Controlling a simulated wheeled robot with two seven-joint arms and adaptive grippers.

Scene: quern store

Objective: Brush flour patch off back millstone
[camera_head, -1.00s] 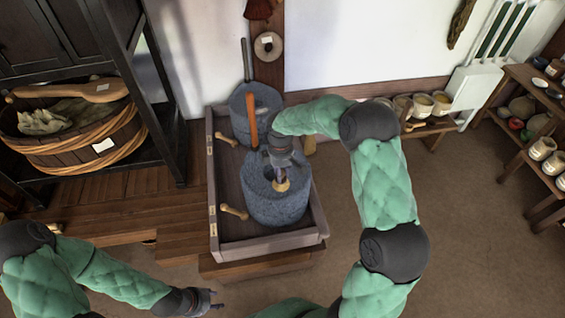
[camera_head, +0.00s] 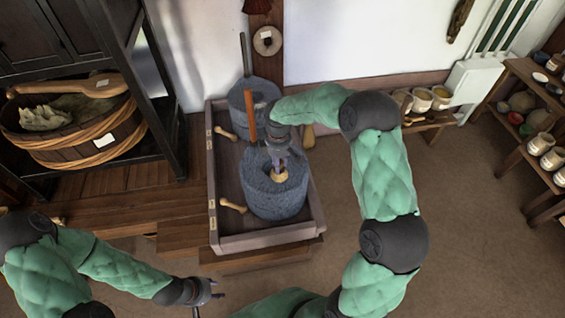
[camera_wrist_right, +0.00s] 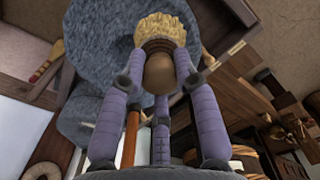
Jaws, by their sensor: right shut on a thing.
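The back millstone (camera_head: 262,88) is a grey stone cylinder at the far end of a wooden tray (camera_head: 265,241). A similar front millstone (camera_head: 272,206) stands nearer in the tray. My right gripper (camera_head: 279,172) is over the front millstone, shut on a brush with a brown wooden handle (camera_wrist_right: 159,74) and tan bristles (camera_wrist_right: 160,31). The bristles point down at the front stone's top; I cannot tell whether they touch. I cannot make out a flour patch on the back millstone, which my right arm partly covers. My left gripper (camera_head: 215,289) is empty and open, low left of the tray.
An orange-brown upright handle (camera_head: 248,118) stands between the stones, close to my right gripper. A dark rod (camera_head: 243,52) rises at the back stone. A shelf with a wooden tub (camera_head: 75,140) is left; jars (camera_head: 421,99) stand back right. Floor at right is clear.

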